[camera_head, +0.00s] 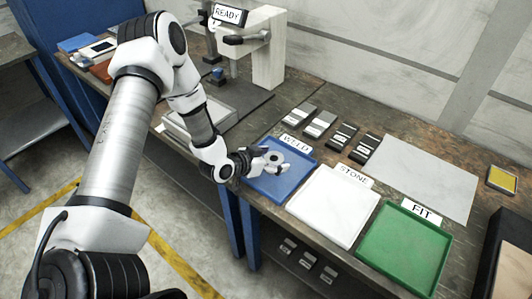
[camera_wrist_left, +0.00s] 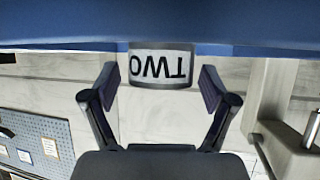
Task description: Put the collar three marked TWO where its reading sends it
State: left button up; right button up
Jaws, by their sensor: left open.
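In the left wrist view the gripper (camera_wrist_left: 158,85) is open, with a gap between each finger and the collar. The white STONE tray (camera_head: 325,215) and green FIT tray (camera_head: 400,248) stand to the right. My right gripper is out of view.
Several dark and light blocks (camera_head: 340,137) stand in a row behind the trays. A grey sheet (camera_head: 420,178) lies behind the green tray. A stand with a READY display (camera_head: 228,14) is at the back left. A yellow pad (camera_head: 501,179) lies at the far right.

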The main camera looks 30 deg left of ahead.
pick_arm(q)
jog(key=p+v, duration=0.3)
jog(key=v, duration=0.7)
jog(key=shift+s+a+r, duration=0.15)
jog(key=shift+r, duration=0.15)
jog(key=s+d+f+n+g+y, duration=0.1)
jog(key=s+d+f+g, duration=0.2)
jog(key=s, duration=0.4)
jog(key=s+d+f+n+g+y, duration=0.1)
jog(key=s+d+f+g, duration=0.3)
jog(key=s+f, duration=0.3)
jog(key=s+d+f+n+g+y, duration=0.1)
jog(key=s+d+f+g, duration=0.2)
jog(key=s, duration=0.5)
notch_tip(320, 180, down, 2)
jog(key=shift+d+f+n+g+p, duration=0.2)
jog(key=shift+d+n+g+p, duration=0.15)
jog(key=shift+g, duration=0.55)
